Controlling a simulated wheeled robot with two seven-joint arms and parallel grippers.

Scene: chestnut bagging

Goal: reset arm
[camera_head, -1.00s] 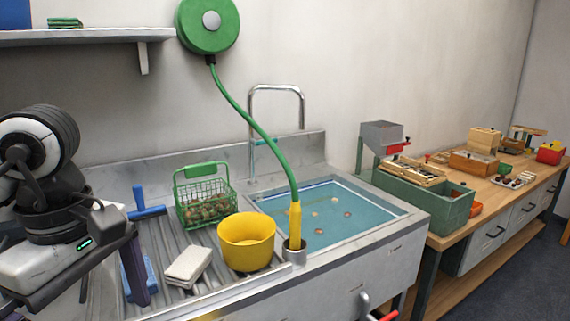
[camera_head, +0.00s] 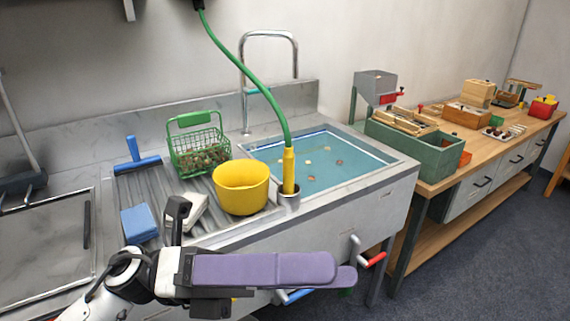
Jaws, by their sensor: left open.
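My left gripper (camera_head: 342,272) comes in from the lower left on a white and black arm. Its long purple-padded fingers point right, in front of the sink counter's front. The fingers overlap in this view, so the gap between them hardly shows; they are open and nothing shows between them. My right gripper is not in view. A green wire basket (camera_head: 184,121) with brown chestnuts (camera_head: 202,158) stands on the ribbed drainboard. A yellow bowl (camera_head: 241,188) stands beside it.
A water-filled basin (camera_head: 318,172) holds a few floating pieces. A yellow nozzle (camera_head: 289,172) on a green hose stands in a holder at the counter's front. A blue sponge (camera_head: 139,222) and a white cloth (camera_head: 196,207) lie nearby. A wooden bench (camera_head: 457,177) with boxes is at right.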

